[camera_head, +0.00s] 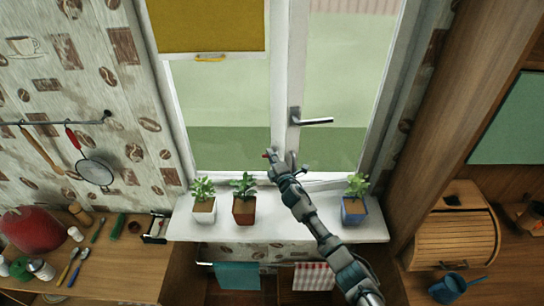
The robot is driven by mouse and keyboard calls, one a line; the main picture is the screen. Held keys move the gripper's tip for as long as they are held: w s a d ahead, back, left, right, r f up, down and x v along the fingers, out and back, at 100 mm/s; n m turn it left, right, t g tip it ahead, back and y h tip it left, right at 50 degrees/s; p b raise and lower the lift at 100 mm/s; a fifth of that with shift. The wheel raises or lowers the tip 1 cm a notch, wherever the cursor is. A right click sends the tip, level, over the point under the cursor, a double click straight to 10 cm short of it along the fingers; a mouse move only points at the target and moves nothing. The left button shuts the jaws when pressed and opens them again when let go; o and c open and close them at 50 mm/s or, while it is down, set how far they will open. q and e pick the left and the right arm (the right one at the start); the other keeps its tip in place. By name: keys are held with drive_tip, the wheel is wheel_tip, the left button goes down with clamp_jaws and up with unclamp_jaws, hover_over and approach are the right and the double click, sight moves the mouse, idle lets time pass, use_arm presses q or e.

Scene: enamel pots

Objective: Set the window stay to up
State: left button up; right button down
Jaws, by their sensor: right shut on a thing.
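My right gripper (273,160) reaches up from the lower right and is shut on the stay at this tip. The window (230,115) looks closed behind it, with a grey lever handle (312,121) higher up on the post, pointing right. My left gripper is not in view.
A yellow blind (207,25) hangs above. A wooden bread box (455,240) stands at the right.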

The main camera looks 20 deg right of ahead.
drive_tip(key=c, duration=1.2)
unclamp_jaws()
drive_tip(key=shift+a, duration=0.2)
drive_tip(key=s, duration=0.7)
drive_tip(key=s+d+f, duration=0.1)
drive_tip(key=s, duration=0.3)
drive_tip(key=shift+s+d, duration=0.1)
drive_tip(key=shift+s, duration=0.25)
